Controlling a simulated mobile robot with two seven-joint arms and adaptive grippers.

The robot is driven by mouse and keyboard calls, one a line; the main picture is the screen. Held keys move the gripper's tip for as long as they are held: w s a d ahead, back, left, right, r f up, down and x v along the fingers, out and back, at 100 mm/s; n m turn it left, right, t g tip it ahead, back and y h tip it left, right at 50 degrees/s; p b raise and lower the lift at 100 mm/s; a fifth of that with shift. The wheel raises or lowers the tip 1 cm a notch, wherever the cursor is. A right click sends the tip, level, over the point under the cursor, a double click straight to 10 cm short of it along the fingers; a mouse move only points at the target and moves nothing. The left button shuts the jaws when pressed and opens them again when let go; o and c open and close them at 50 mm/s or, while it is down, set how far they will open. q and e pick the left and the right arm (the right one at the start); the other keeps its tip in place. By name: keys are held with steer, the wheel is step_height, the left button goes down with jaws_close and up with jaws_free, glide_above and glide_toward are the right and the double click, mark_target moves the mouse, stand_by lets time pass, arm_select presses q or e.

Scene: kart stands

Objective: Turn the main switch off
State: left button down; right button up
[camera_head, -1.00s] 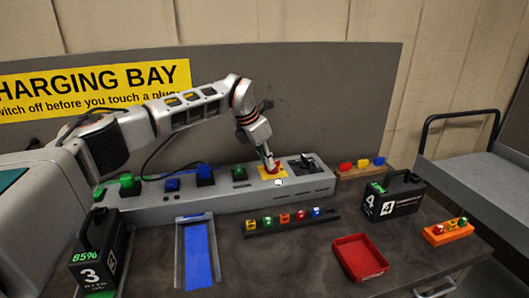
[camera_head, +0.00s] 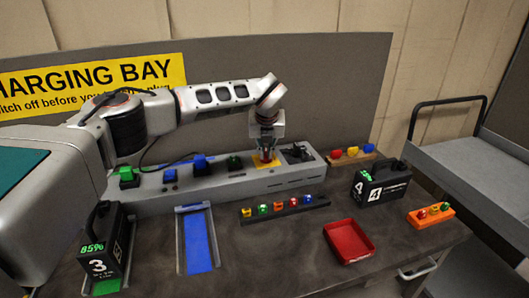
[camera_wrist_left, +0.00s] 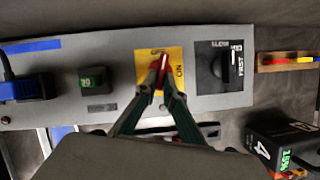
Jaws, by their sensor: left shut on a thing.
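The main switch has a red handle (camera_wrist_left: 160,68) on a yellow plate (camera_wrist_left: 174,56) marked ON, in the left wrist view. In the head view the yellow plate (camera_head: 262,163) is on top of the grey charging console. My left gripper (camera_head: 267,153) reaches down onto it from above. In the left wrist view my left gripper (camera_wrist_left: 158,84) has both fingers closed around the red handle. The handle runs nearly along the short side of the plate, a little tilted. In the head view the fingers hide most of the handle. My right gripper is in neither view.
A black dial (camera_wrist_left: 226,66) marked SLOW and FAST sits right of the switch. The grey console (camera_head: 290,179) also carries green and blue plugs. Battery 4 (camera_head: 380,186), a red tray (camera_head: 349,242) and a rack of coloured pieces (camera_head: 285,207) stand in front. Battery 3 (camera_head: 101,246) stands at left.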

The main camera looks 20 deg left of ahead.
arm_select(q)
steer(key=shift+d+n+g+y, duration=0.2)
steer(key=shift+n+g+y, duration=0.15)
steer(key=shift+n, duration=1.15)
steer(key=shift+y, duration=0.25)
steer(key=c, duration=2.1)
jaws_free()
steer(key=shift+c, duration=0.2)
steer(key=shift+w, duration=0.1)
steer(key=v, duration=1.2)
